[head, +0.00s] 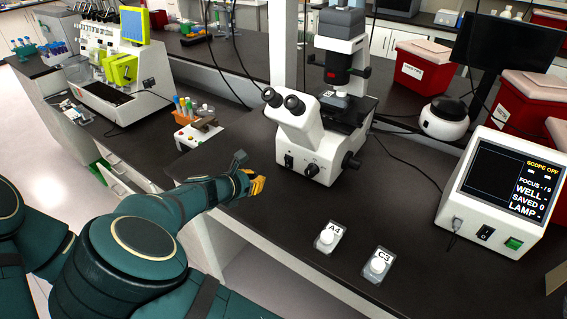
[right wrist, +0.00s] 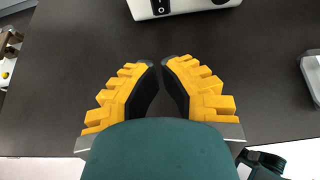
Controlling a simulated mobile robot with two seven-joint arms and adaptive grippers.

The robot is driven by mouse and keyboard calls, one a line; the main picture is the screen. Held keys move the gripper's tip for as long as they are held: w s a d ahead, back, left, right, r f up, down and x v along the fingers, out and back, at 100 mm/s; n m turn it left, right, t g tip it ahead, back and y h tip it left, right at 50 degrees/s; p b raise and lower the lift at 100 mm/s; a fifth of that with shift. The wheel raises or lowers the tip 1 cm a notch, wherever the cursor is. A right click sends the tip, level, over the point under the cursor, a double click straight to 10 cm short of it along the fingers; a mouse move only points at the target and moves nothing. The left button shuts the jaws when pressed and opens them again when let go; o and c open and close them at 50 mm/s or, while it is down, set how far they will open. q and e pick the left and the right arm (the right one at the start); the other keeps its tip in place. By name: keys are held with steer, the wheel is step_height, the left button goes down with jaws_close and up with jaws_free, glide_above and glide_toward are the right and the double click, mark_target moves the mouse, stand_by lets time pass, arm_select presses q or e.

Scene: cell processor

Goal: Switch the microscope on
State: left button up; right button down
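The white microscope (head: 322,140) stands on the dark bench, with twin eyepieces toward me. A small black rocker switch (head: 288,161) is on its base; the right wrist view shows the switch (right wrist: 160,6) at the top edge. My right gripper (head: 257,185) has yellow fingers and is left of and nearer than the base, apart from it. In the right wrist view the gripper (right wrist: 160,62) has its fingertips nearly together with nothing between them. A screen box (head: 500,190) on the right reads "SCOPE OFF". My left gripper is not in view.
Red bins (head: 420,73) and a white round device (head: 446,120) stand behind right.

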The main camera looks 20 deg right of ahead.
mark_target(286, 164)
steer(key=b+x, duration=0.1)
steer(key=x, duration=0.9)
steer(key=shift+d+f, duration=0.15)
steer(key=shift+f, duration=0.05)
steer(key=shift+w+d+r, duration=0.5)
steer(key=shift+w+d, duration=0.3)
steer(key=shift+d, duration=0.1)
steer(key=shift+w+d+r, duration=0.2)
steer(key=shift+w+d, duration=0.15)
steer(key=shift+d, duration=0.1)
